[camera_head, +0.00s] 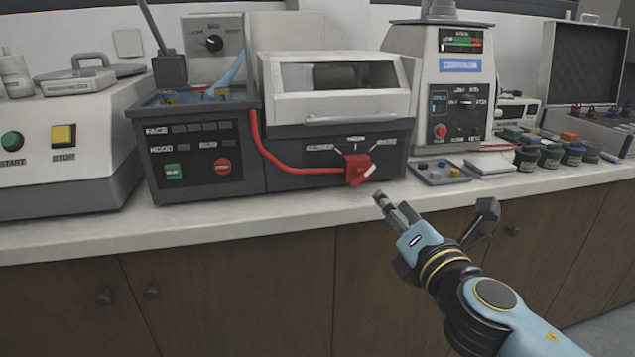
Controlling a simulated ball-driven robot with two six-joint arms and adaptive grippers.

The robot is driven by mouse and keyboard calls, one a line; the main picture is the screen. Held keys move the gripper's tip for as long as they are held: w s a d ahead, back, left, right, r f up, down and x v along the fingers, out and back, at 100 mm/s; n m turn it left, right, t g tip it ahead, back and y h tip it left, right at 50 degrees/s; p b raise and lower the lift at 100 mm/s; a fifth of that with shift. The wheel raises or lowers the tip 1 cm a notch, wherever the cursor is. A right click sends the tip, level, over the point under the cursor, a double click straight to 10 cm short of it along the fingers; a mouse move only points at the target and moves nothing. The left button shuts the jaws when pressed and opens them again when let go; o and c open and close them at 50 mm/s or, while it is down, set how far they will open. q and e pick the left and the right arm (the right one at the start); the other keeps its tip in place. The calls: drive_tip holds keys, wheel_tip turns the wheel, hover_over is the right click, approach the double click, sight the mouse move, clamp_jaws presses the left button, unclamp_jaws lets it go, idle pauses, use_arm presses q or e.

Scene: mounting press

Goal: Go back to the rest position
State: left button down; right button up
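My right gripper (433,205) is in front of the counter's front edge, right of centre, on the blue arm coming in from the lower right. Its two fingers look spread apart, and I see nothing held between them. Its left fingertip shows just below and right of the red rotary switch (357,170), with a visible gap between them. My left gripper and arm are not in view.
The counter (230,222) carries a machine with a closed hinged cover (340,92), a white press-like unit (440,80), a small tray (440,172) and several jars (550,155). A white machine (60,140) stands left. Open space lies before the cabinets.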

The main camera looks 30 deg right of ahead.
drive_tip(key=s+d+f+m+g, duration=0.1)
drive_tip(key=s+f+m+g, duration=0.15)
drive_tip(key=f, duration=0.75)
drive_tip(key=s+f+m+g, duration=0.1)
drive_tip(key=s+f+g, duration=0.15)
drive_tip(key=f, duration=0.75)
drive_tip(key=s+f+m+g+y, duration=0.1)
drive_tip(key=s+f+m+g, duration=0.15)
drive_tip(key=s+f, duration=0.5)
drive_tip(key=s+f+m+g+y, duration=0.15)
drive_tip(key=s+f+m, duration=0.3)
drive_tip(key=f, duration=0.55)
drive_tip(key=s+a+f+m+g, duration=0.1)
drive_tip(key=s+f+m, duration=0.3)
drive_tip(key=s, duration=0.5)
drive_tip(key=s+a+f+m+g, duration=0.1)
drive_tip(key=s+f+m+g, duration=0.3)
drive_tip(key=s, duration=0.5)
drive_tip(key=s+a+f+m+g+y, duration=0.1)
drive_tip(key=s+f+m, duration=0.3)
drive_tip(key=s, duration=0.4)
drive_tip(key=shift+s+a+f+m+g, duration=0.15)
drive_tip(key=shift+s+f+m+g, duration=0.25)
drive_tip(key=shift+m+g, duration=0.4)
drive_tip(key=shift+w, duration=0.1)
